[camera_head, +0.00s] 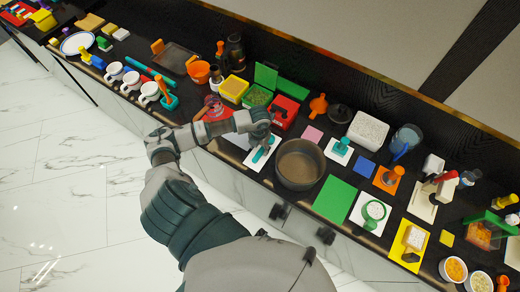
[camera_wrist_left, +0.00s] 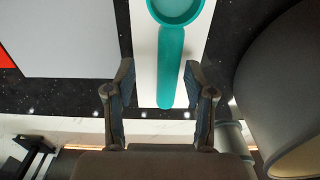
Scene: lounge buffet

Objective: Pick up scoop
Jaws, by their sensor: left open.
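A teal scoop (camera_head: 261,154) lies on a white mat (camera_head: 249,162) near the front edge of the dark counter, just left of a large brown pot. In the left wrist view, the scoop's round bowl (camera_wrist_left: 177,8) is at the top and its handle (camera_wrist_left: 171,70) points down toward me. My left gripper (camera_head: 264,138) is over the scoop, partly hiding it. In the left wrist view, the open gripper (camera_wrist_left: 160,72) has its fingers on either side of the handle's end, with gaps visible. My right gripper is not in view.
The brown pot (camera_head: 300,164) stands close to the right of my left gripper; its wall (camera_wrist_left: 285,80) fills the right of the wrist view. A red box (camera_head: 284,112) is behind. Many other items crowd the counter.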

